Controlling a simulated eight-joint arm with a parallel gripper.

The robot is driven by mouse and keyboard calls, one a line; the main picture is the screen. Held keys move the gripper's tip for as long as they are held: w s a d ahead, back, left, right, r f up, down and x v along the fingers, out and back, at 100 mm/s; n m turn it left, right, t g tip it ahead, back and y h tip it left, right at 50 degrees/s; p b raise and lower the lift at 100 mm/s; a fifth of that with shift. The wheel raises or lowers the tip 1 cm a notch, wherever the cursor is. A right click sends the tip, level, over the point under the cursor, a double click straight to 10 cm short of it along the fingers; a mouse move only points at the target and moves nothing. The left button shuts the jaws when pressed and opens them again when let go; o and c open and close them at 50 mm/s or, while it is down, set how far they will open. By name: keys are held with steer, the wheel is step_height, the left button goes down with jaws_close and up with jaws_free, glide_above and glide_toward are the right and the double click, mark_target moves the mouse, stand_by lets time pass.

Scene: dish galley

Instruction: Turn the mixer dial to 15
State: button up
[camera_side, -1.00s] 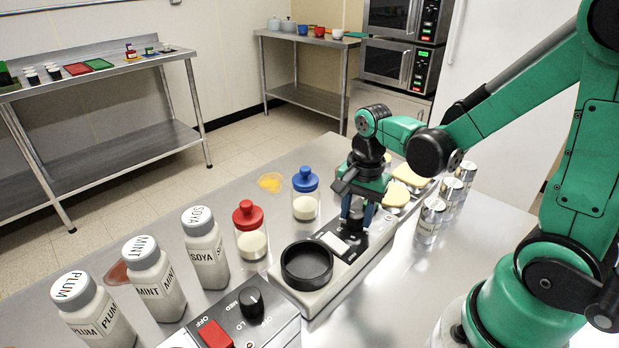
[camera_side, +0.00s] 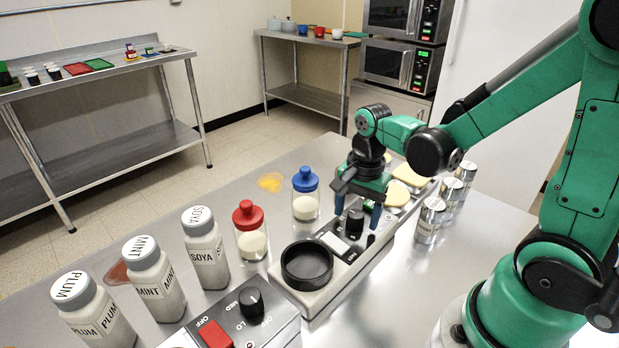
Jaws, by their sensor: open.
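The mixer (camera_side: 308,294) is a pale grey unit with a round black cup (camera_side: 306,263) at its near end. A white panel (camera_side: 334,242) sits behind the cup. Its black dial (camera_side: 354,224) is on top towards the far end. My gripper (camera_side: 357,220) points down over the dial, open, with one blue fingertip to each side of it. I cannot tell whether the fingertips touch the dial. The dial's setting is too small to read.
A second unit with a black knob (camera_side: 251,304) and red switch (camera_side: 215,335) stands in front. Red-lidded (camera_side: 251,241) and blue-lidded jars (camera_side: 305,205) and several white bottles stand to the left. Metal canisters (camera_side: 430,219) stand right. The counter between canisters and my base is clear.

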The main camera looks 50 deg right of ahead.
mark_target(356, 216)
steer(key=shift+s+r, duration=0.1)
steer(key=shift+r, duration=2.65)
steer(key=shift+a+r+n+t, duration=0.2)
steer(key=shift+a+n+t, duration=0.1)
steer(key=shift+n, duration=0.4)
steer(key=a+r+n+t, duration=0.1)
steer(key=n+t, duration=0.1)
steer(key=n, duration=0.2)
steer(key=a+r+n+t, duration=0.1)
steer(key=a+n+t, duration=0.1)
steer(key=n, duration=0.3)
steer(key=a+r+n+t, duration=0.1)
steer(key=n+t, duration=0.1)
steer(key=n, duration=0.3)
steer(key=shift+a, duration=0.25)
